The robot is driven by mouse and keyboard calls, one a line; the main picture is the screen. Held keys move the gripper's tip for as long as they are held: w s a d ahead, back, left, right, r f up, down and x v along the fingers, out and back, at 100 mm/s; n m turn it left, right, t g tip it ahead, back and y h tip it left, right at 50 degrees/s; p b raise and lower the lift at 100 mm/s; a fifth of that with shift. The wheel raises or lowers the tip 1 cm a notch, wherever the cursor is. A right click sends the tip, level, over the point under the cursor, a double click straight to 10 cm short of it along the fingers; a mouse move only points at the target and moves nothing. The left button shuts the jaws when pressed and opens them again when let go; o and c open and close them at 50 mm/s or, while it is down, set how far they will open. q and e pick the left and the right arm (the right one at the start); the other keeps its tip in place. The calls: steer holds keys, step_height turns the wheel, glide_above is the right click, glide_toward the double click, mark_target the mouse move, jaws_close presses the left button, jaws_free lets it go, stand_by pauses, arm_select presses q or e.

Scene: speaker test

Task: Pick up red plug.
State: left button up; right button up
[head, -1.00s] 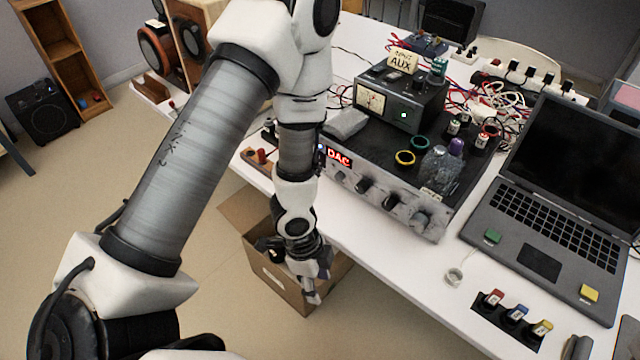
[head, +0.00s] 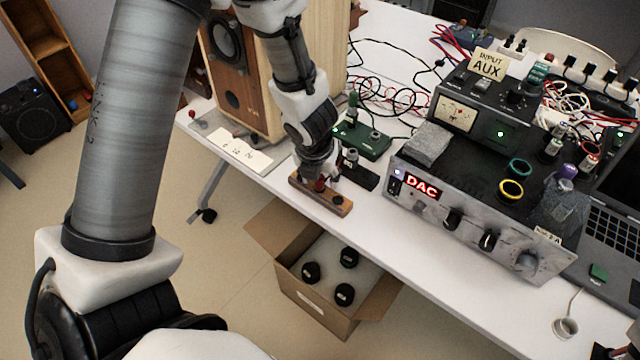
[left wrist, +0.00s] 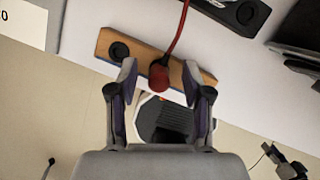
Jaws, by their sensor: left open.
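The red plug (left wrist: 158,77) with its red cable stands at a wooden block (left wrist: 110,44) in the left wrist view. The block also shows in the head view (head: 338,206), near the table's front edge. My left gripper (left wrist: 161,88) is open, with one finger on either side of the red plug. I see no clear contact between the fingers and the plug. In the head view my left gripper (head: 322,186) is over the block and hides most of the plug. My right gripper is not in view.
A DAC amplifier (head: 470,222) stands right of the block, a wooden speaker (head: 240,70) behind left. A green board (head: 362,140) is behind the block. An open cardboard box (head: 325,318) with black round items sits below the table edge. A white card (head: 240,152) lies left.

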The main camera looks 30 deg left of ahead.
arm_select(q)
steer(key=shift+a, duration=0.15)
steer(key=shift+c, duration=0.7)
jaws_close()
step_height(320, 180, up, 10)
steer(key=p, duration=0.8)
steer(key=shift+r+p, duration=0.1)
steer(key=shift+p, duration=0.2)
